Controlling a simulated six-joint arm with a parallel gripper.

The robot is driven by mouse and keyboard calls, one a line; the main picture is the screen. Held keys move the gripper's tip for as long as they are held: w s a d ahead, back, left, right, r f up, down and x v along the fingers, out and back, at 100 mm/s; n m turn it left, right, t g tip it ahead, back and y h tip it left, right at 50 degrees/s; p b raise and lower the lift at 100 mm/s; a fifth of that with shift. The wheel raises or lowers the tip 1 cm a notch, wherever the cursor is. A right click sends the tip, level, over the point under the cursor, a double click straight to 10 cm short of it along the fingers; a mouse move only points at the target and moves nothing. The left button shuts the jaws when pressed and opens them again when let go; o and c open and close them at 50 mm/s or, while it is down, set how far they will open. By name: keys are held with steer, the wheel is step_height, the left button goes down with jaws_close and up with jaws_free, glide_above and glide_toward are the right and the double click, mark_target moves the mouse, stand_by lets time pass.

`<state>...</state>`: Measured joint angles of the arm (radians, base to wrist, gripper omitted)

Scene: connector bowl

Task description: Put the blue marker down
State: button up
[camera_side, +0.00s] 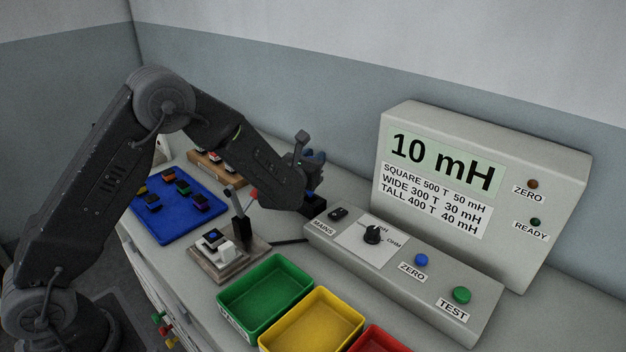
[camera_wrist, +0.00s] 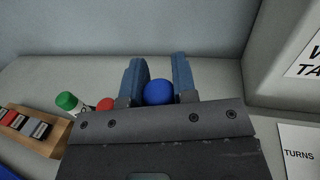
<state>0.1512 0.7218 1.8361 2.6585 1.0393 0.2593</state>
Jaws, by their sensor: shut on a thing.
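My gripper (camera_wrist: 159,72) has two blue fingers, seen in the wrist view on either side of the blue marker. Only the round blue end of the blue marker (camera_wrist: 158,92) shows there, between the fingers; the rest of it is hidden behind my gripper's dark body. In the side view my gripper (camera_side: 317,156) is behind the forearm, left of the tester, and the blue marker cannot be made out. A green-capped marker (camera_wrist: 66,101) and a red end (camera_wrist: 105,104) show left of my gripper in the wrist view.
A wooden rack (camera_side: 197,158) of connectors and a blue mat (camera_side: 172,222) lie at left. The tester (camera_side: 400,260) stands right. A small fixture (camera_side: 225,262) and green (camera_side: 262,302), yellow (camera_side: 318,325) and red (camera_side: 378,340) bins are in front.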

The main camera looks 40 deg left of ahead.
steer(key=shift+f, duration=2.2)
steer(key=shift+f, duration=0.1)
steer(key=o, duration=0.8)
steer(key=shift+c, duration=0.2)
steer(key=v, duration=1.2)
